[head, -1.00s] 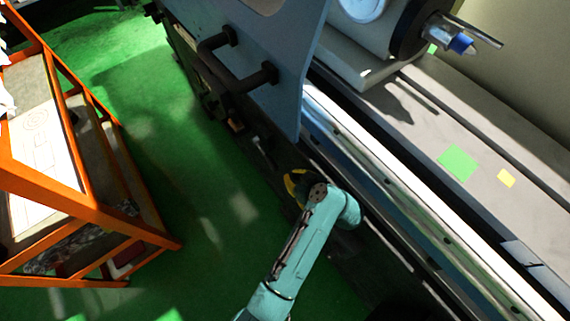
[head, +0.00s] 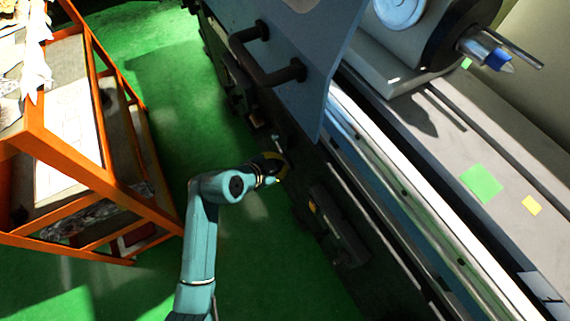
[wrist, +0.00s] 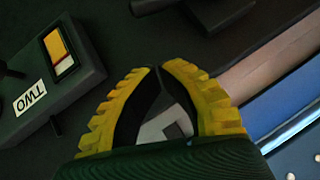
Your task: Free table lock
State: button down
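My gripper (head: 275,168) is at the front of the dark machine base, below the blue-grey guard. In the wrist view its yellow ridged fingers (wrist: 160,69) curve inward and their tips meet or nearly meet. A pale grey piece shows in the gap behind the tips; I cannot tell what it is. No object is clearly held. I cannot identify the table lock for certain. A dark lever-like part (wrist: 152,5) and a dark block (wrist: 228,10) lie beyond the fingertips at the top of the wrist view, apart from them.
A dark housing (head: 340,228) sticks out right of my gripper. The guard (head: 318,85) with its black handle (head: 268,75) is above. An orange rack (head: 95,185) stands left; green floor lies between.

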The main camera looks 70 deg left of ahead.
jog(key=b, duration=0.3)
send_over(289, 165)
jog(key=d, duration=0.2)
jog(key=f, duration=0.5)
jog(key=shift+w+a+f, duration=0.2)
jog(key=shift+a+f, duration=0.05)
jog(key=shift+f, duration=0.05)
jog(key=shift+s+a+f+b, duration=0.1)
jog(key=shift+a+f+b, duration=0.25)
jog(key=shift+f, duration=0.3)
jog(key=shift+a+f+b, duration=0.2)
jog(key=shift+f+b, duration=0.15)
jog(key=shift+f, duration=0.25)
jog(key=shift+s+a+f, duration=0.15)
jog(key=shift+f, duration=0.2)
jog(key=shift+f, duration=0.1)
